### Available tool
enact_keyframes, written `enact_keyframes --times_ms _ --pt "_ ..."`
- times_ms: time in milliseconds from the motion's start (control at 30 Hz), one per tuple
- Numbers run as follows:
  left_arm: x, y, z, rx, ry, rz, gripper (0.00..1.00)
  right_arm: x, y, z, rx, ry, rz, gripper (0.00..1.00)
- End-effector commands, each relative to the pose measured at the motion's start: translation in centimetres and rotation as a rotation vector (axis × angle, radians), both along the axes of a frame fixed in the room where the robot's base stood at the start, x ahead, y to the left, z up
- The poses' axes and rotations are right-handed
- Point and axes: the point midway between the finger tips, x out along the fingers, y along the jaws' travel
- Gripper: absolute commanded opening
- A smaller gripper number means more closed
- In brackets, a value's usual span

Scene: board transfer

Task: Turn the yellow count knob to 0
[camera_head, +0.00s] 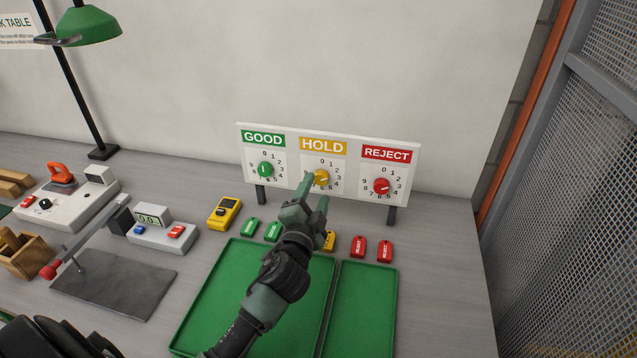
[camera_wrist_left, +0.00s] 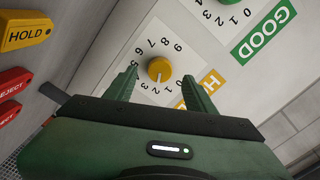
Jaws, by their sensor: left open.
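The yellow count knob (camera_head: 321,177) sits on the middle dial of the white board, under the HOLD label (camera_head: 323,146). My left gripper (camera_head: 315,191) is in front of this dial, open, and hides part of its numbers. In the left wrist view the yellow knob (camera_wrist_left: 160,69) shows between and beyond the two spread fingers of my left gripper (camera_wrist_left: 161,86). A gap shows on each side of the knob. A pale mark shows on the knob's lower side; the number it faces cannot be told. My right gripper is not in view.
A green knob (camera_head: 265,169) and a red knob (camera_head: 381,186) flank the yellow one. Below the board lie green, yellow and red tags (camera_head: 385,250) and green trays (camera_head: 362,310). A yellow meter (camera_head: 224,213) lies to the left. A mesh partition (camera_head: 570,200) stands at right.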

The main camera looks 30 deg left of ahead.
Motion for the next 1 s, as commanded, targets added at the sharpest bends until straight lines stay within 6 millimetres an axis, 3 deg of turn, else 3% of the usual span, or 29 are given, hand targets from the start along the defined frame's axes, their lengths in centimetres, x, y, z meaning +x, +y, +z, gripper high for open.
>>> enact_keyframes --times_ms 200,567,767,1000 --pt "2.7 0.7 0.1 0.000 0.000 0.001 0.55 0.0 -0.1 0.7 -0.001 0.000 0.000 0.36" --pt "3.2 0.9 0.0 0.001 0.000 0.000 0.55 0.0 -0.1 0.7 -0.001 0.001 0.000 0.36" --pt "3.2 0.9 0.0 0.001 0.000 0.000 0.00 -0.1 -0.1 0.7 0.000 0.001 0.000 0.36" --pt "3.2 0.8 -0.1 -0.014 -0.003 0.000 0.00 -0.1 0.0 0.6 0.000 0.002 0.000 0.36"
